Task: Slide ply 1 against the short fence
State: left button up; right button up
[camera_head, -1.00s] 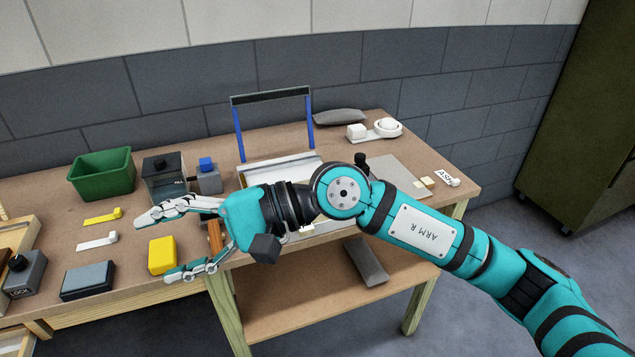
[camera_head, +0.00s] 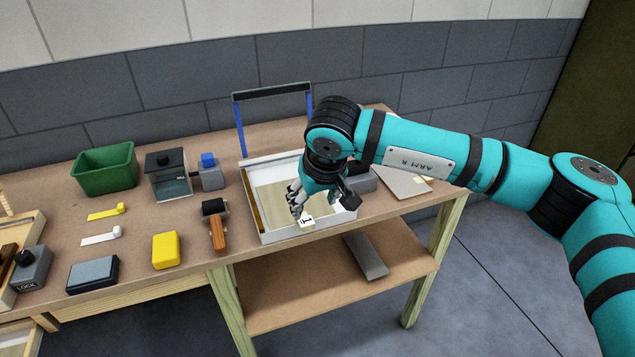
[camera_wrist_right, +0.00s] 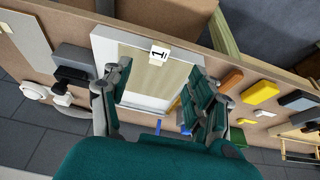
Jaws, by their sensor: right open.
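Ply 1 (camera_head: 274,198) is a thin beige sheet lying flat in a white-walled tray (camera_head: 282,236). Its white label, marked 1 (camera_head: 306,222), is at the front edge of the tray. In the right wrist view, ply 1 (camera_wrist_right: 150,76) and its label lie beyond the fingers. My right gripper (camera_head: 314,206) is open and empty, pointing down over the right part of the ply; whether it touches is unclear. A brown wooden strip (camera_head: 252,204) runs along the tray's left side; I cannot tell whether it is the short fence. My left gripper is out of view.
A blue-legged frame with a dark bar (camera_head: 272,91) stands behind the tray. A wooden-handled roller (camera_head: 217,230), yellow block (camera_head: 165,250), clear box (camera_head: 168,178) and green bin (camera_head: 107,169) are to the left. A grey plate (camera_head: 402,181) is at the right.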

aim_at(304, 224)
jog(key=p+x, duration=0.1)
jog(key=x, duration=0.9)
jog(key=shift+f+p, duration=0.15)
jog(key=shift+p, duration=0.25)
jog(key=shift+c, duration=0.4)
jog(key=c, duration=1.1)
jog(key=shift+w+b, duration=0.1)
jog(key=shift+b, duration=0.35)
jog(key=shift+c, duration=0.2)
jog(key=shift+a+b, duration=0.45)
